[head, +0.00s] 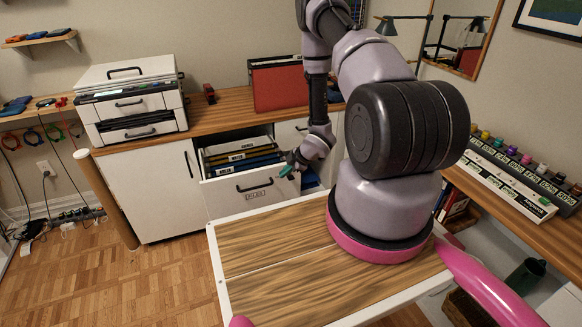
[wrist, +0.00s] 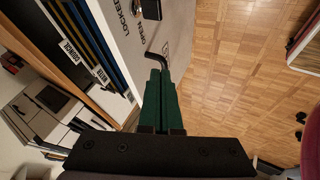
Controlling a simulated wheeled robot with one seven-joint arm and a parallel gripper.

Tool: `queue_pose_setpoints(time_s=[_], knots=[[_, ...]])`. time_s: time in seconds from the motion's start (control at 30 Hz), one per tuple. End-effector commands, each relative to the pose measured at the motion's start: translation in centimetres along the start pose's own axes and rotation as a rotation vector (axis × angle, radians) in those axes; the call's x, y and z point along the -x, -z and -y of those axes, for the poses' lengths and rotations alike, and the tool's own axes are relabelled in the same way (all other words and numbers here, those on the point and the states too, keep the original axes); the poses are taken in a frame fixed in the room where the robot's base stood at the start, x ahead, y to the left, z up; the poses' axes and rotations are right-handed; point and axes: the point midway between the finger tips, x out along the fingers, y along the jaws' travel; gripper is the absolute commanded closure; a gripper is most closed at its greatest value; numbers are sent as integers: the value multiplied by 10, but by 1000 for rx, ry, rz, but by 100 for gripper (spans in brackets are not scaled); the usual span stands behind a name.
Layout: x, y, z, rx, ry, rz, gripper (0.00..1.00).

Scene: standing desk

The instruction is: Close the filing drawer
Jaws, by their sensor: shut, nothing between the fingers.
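The filing drawer (head: 232,200) is pulled open from the white cabinet in the head view, with several labelled folders (head: 240,152) inside. Its front has a dark bar handle (head: 254,187). My gripper (head: 286,171) has green fingers and is at the upper right of the drawer front. In the wrist view the closed fingers (wrist: 160,90) point toward the white drawer front (wrist: 170,28), with a dark bent piece of hardware (wrist: 157,60) just beyond their tips. I cannot tell whether the fingertips touch it. Folders (wrist: 85,40) show at the upper left. Nothing is held.
A printer (head: 130,100) and a red file box (head: 279,84) stand on the wooden counter above. My arm covers part of the cabinet's right side. Parquet floor (head: 160,280) is clear at the front left.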

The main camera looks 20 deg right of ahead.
Motion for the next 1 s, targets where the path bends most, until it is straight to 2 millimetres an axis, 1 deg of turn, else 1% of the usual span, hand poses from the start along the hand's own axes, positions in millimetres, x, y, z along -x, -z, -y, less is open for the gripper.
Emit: queue_pose_setpoints(time_s=[0.03,0.07,0.13,0.3,0.43,0.87,1.0], knots=[[-11,0,1,1,1,-1,100],[-17,0,1,0,1,0,100],[-21,0,-13,3,-4,-1,100],[-30,0,-30,0,-2,0,100],[-32,0,-35,-1,-1,0,100],[-33,0,-37,-2,-1,0,100],[-36,0,-42,-1,-2,0,100]])
